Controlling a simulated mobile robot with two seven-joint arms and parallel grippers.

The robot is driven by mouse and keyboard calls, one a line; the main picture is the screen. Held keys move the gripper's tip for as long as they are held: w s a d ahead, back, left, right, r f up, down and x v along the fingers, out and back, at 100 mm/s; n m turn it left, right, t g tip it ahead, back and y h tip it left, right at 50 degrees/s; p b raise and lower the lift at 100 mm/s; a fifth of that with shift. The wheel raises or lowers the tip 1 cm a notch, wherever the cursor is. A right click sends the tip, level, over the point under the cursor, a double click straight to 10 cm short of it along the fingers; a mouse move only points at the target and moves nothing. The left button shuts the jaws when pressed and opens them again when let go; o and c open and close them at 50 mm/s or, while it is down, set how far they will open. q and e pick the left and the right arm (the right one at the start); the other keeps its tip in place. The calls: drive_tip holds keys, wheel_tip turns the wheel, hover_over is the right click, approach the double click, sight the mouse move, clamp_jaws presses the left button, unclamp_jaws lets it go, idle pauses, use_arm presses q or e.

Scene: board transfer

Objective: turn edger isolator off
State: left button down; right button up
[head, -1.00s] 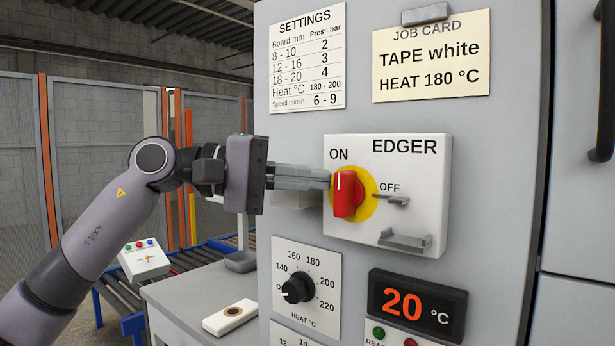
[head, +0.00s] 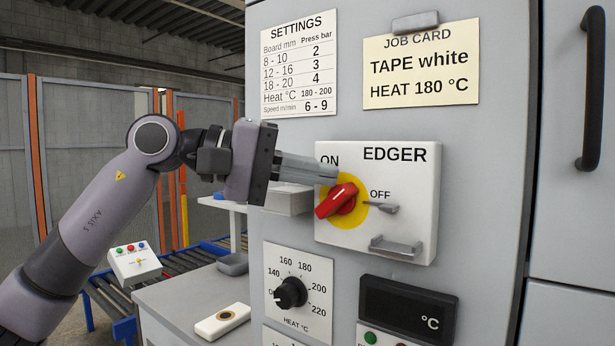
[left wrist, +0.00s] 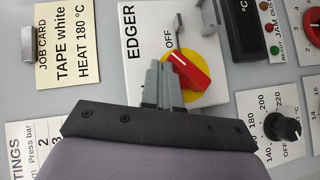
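The edger isolator is a red rotary handle (head: 336,202) on a yellow disc, on the white EDGER plate (head: 395,235). The handle lies at a slant, from lower left to upper right, between the ON and OFF marks. It also shows in the left wrist view (left wrist: 189,71). My left gripper (head: 332,174) has its fingers together, just above the handle's upper part and in front of the plate. In the left wrist view its fingertips (left wrist: 164,68) lie beside the handle, with nothing seen between them; I cannot tell whether they touch it. My right gripper is not in view.
A grey padlock-like hasp (head: 381,207) and a bracket (head: 397,247) stick out of the plate. Below are the black heat knob (head: 290,293) and a dark temperature display (head: 411,309). A bench (head: 180,300) and roller conveyor stand to the left.

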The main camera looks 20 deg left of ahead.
use_arm(q)
drive_tip(key=shift+s+d+r, duration=0.1)
drive_tip(key=shift+s+d, duration=0.1)
drive_tip(key=shift+d, duration=0.3)
drive_tip(key=shift+s+d, duration=0.15)
drive_tip(key=shift+d, duration=0.3)
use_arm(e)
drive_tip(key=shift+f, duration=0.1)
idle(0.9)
